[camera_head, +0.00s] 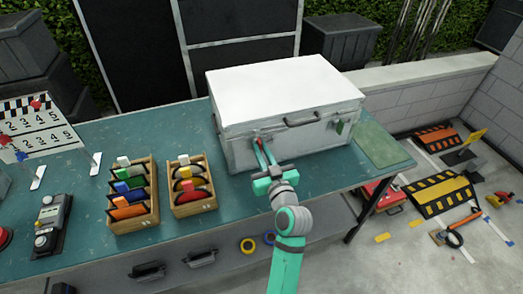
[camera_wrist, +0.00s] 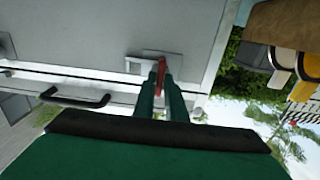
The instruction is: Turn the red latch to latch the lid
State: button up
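The grey metal case (camera_head: 236,152) stands on the teal workbench with its white lid (camera_head: 285,88) down. The red latch (camera_head: 257,137) is on the left part of the case's front, near the lid seam. In the wrist view the red latch (camera_wrist: 161,68) stands roughly upright in the picture against a pale metal plate. My gripper (camera_head: 262,152) reaches the case front. In the wrist view the two green fingers of my gripper (camera_wrist: 161,90) lie close on either side of the latch and appear shut on it. The fingers partly hide the latch's lower part.
A dark carry handle (camera_head: 302,119) and a green tag (camera_head: 339,127) are on the case front, right of the latch. Two wooden racks (camera_head: 150,222) (camera_head: 205,203) stand left of my arm. A green mat (camera_head: 381,147) lies right of the case.

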grip_shut()
jog(key=shift+n, duration=0.3)
jog(key=n, duration=0.3)
jog(key=shift+n, duration=0.4)
jog(key=shift+a+f+n, duration=0.15)
jog(key=shift+n, duration=3.2)
jog(key=shift+a+f+n, duration=0.1)
jog(key=shift+n, duration=3.25)
